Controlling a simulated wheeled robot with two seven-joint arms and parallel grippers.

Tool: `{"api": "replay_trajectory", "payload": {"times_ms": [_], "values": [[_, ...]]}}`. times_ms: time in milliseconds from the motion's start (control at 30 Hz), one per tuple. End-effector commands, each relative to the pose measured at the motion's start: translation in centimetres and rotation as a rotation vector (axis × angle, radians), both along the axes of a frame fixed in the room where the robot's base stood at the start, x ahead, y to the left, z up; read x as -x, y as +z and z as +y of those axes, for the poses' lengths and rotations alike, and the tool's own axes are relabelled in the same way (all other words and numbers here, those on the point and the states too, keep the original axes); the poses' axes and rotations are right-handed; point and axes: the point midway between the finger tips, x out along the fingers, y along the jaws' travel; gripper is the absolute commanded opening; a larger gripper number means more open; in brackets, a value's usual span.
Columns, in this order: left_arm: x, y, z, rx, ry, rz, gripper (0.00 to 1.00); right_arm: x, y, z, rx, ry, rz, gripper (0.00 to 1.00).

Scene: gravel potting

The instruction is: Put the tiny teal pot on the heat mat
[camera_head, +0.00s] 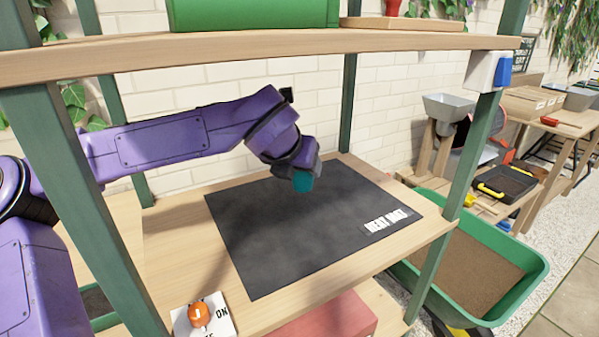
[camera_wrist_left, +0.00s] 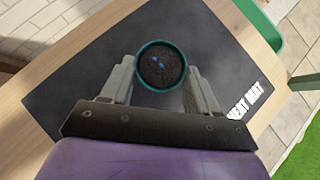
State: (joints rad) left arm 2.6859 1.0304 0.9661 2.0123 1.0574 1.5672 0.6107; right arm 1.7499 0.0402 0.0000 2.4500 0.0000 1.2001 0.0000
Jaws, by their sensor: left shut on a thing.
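The tiny teal pot (camera_head: 303,181) is at the end of my left arm in the head view, over the far part of the heat mat. The left wrist view shows the pot (camera_wrist_left: 162,66) from above, upright, with dark soil and small blue specks inside. My left gripper (camera_wrist_left: 160,80) is shut on it, one finger on each side. The dark heat mat (camera_head: 275,235) lies flat on the wooden shelf, its white label at the right. I cannot tell whether the pot's base touches the mat. My right gripper is not in view.
A wooden upper shelf (camera_head: 250,50) and green posts (camera_head: 455,200) frame the space around my left arm. An orange knob on a white switch plate (camera_head: 215,320) sits at the front edge. A green soil tub (camera_head: 520,290) stands right of the shelf. The mat is otherwise clear.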

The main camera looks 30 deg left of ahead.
Motion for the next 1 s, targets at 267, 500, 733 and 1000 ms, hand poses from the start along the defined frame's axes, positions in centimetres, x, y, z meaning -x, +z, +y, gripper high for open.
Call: {"api": "replay_trajectory", "payload": {"times_ms": [267,500,733,1000], "values": [[0.0,-2.3,0.0,0.0,-0.001,-0.001,0.22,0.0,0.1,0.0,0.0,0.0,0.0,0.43],[0.1,-2.8,0.0,-0.001,-0.001,0.0,0.63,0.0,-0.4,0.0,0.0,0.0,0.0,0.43],[0.1,-2.7,0.1,-0.001,-0.001,0.0,0.86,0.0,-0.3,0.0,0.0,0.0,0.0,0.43],[1.1,-1.1,-0.1,0.001,0.0,-0.004,0.86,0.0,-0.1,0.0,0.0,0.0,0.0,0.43]]}}
